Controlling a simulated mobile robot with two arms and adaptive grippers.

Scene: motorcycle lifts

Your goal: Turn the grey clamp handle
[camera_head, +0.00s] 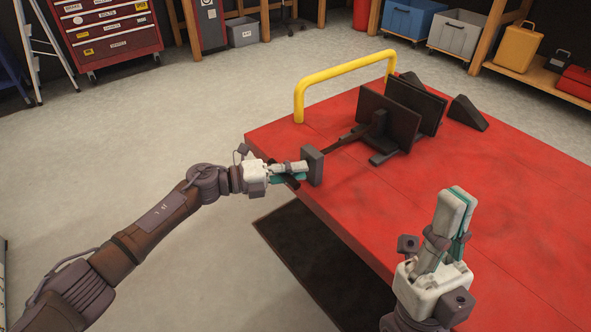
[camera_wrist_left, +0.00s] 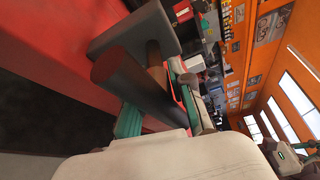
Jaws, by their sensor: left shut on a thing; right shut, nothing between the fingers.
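The grey clamp handle, a dark round bar, shows in the wrist view (camera_wrist_left: 135,85) and partly at the red lift table's near left edge (camera_head: 285,180). My left gripper (camera_head: 300,172) is shut on it, with green-padded fingers on either side of the bar. A dark block (camera_head: 314,165) stands just beyond the fingertips. A dark rod runs from it to the clamp's two upright black plates (camera_head: 405,112). My right gripper (camera_head: 457,215) is shut and empty, pointing up over the table's near side.
The red lift table (camera_head: 500,215) fills the right side. A yellow rail (camera_head: 345,82) rises at its far left edge, and a black wedge (camera_head: 467,113) lies behind the plates. A red tool cabinet (camera_head: 110,30) and bins stand far back. The grey floor at left is clear.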

